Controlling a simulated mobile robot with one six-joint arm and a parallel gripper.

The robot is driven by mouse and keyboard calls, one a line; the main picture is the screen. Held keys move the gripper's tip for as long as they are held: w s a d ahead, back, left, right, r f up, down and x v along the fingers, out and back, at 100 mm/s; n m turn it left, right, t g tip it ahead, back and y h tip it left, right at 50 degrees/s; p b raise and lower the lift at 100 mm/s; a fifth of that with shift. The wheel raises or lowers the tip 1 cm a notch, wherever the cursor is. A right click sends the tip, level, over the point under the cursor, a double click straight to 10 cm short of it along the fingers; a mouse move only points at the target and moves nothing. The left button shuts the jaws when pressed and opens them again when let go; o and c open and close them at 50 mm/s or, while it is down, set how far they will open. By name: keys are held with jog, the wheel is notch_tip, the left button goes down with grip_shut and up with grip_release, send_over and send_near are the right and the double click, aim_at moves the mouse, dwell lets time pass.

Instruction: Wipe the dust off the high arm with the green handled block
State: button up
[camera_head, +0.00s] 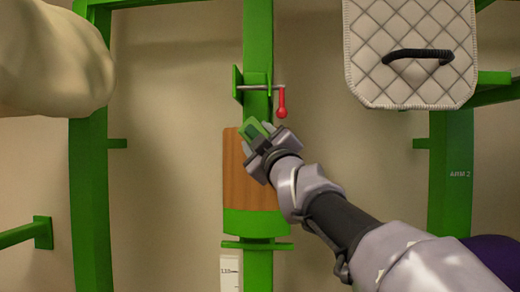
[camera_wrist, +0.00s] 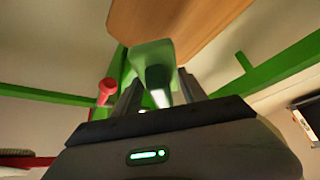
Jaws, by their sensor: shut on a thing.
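My gripper (camera_head: 262,143) is shut on the green handled block (camera_head: 250,129), at the upper end of a wooden-faced piece (camera_head: 242,182) with a green lower edge on the middle post. This piece looks like the high arm. In the wrist view, the block (camera_wrist: 150,52) shows as pale green with a dark part between my fingers (camera_wrist: 163,95), close against the wood (camera_wrist: 185,25). I cannot tell whether it touches the wood. My gripper hides part of the block and the wood's right side. No dust can be made out.
A red-handled pin (camera_head: 282,103) sticks out just above my gripper, on the post's bracket. A quilted white pad (camera_head: 410,75) with a black handle is at upper right. A large pale rounded shape (camera_head: 55,60) fills the upper left. Green posts (camera_head: 90,190) stand at both sides.

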aim_at(254, 135)
jog(key=shift+s, duration=0.5)
jog(key=s+b, duration=0.2)
jog(key=shift+s+a+f, duration=0.1)
jog(key=shift+s+f, duration=0.05)
jog(key=shift+s, duration=0.45)
jog(key=shift+w, duration=0.1)
